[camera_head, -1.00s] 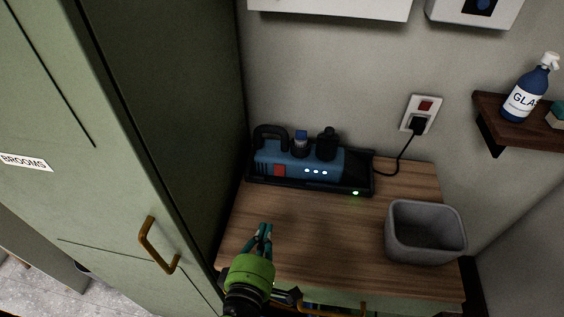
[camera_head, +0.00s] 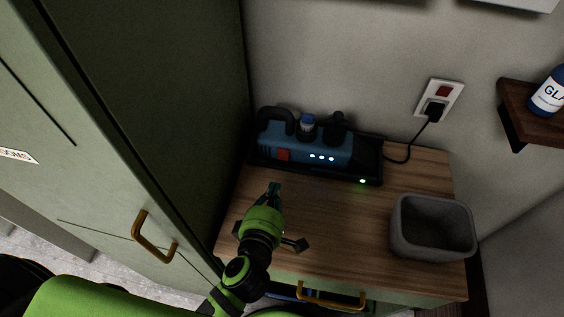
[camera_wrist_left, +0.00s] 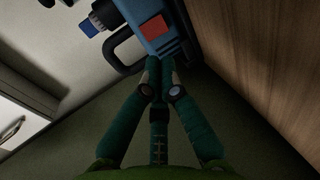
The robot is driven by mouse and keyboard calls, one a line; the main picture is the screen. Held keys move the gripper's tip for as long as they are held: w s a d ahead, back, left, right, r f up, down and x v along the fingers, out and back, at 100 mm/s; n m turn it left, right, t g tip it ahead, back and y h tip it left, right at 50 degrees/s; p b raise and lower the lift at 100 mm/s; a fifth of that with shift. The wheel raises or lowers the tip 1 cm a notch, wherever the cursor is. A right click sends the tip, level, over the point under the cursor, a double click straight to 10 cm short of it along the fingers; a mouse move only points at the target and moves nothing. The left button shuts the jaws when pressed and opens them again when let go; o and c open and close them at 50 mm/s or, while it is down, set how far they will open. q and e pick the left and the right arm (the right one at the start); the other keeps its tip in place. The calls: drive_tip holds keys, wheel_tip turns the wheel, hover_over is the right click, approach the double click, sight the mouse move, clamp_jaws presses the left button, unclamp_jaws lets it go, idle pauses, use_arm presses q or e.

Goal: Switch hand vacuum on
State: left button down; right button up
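The hand vacuum (camera_head: 340,156) is a blue body with a black handle at its left end, resting in a black tray (camera_head: 372,179) on the wooden top. A red switch (camera_head: 283,155) is on its front left, and a few small white lights glow beside it. My left gripper (camera_head: 275,188) is in front of and below the red switch, apart from it in the head view. In the left wrist view its fingertips (camera_wrist_left: 158,66) are together and empty, just below the red switch (camera_wrist_left: 154,27); contact cannot be told. My right gripper is not in view.
A tall green cabinet (camera_head: 185,100) stands close on the left, with a brass handle. A grey bin (camera_head: 430,250) stands on the right of the wooden top (camera_head: 340,225). A cord runs to the wall socket (camera_head: 438,100). A shelf with a bottle is at right.

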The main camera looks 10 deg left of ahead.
use_arm(q)
approach(284, 158)
drive_tip(key=shift+w, duration=0.45)
drive_tip(key=x, duration=0.6)
drive_tip(key=shift+f+p, duration=0.25)
drive_tip(key=shift+p, duration=0.05)
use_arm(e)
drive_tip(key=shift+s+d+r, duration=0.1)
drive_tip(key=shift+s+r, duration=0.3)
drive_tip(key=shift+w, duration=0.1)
use_arm(q)
drive_tip(key=shift+f+b, duration=0.15)
drive_tip(key=shift+b, duration=0.2)
drive_tip(key=f+b, duration=0.1)
drive_tip(key=b, duration=0.2)
drive_tip(key=shift+w+t, duration=0.3)
drive_tip(key=shift+t, duration=0.1)
drive_tip(key=shift+r+p, duration=0.35)
drive_tip(key=shift+r, duration=0.15)
drive_tip(key=v, duration=1.2)
drive_tip(key=shift+f, duration=0.2)
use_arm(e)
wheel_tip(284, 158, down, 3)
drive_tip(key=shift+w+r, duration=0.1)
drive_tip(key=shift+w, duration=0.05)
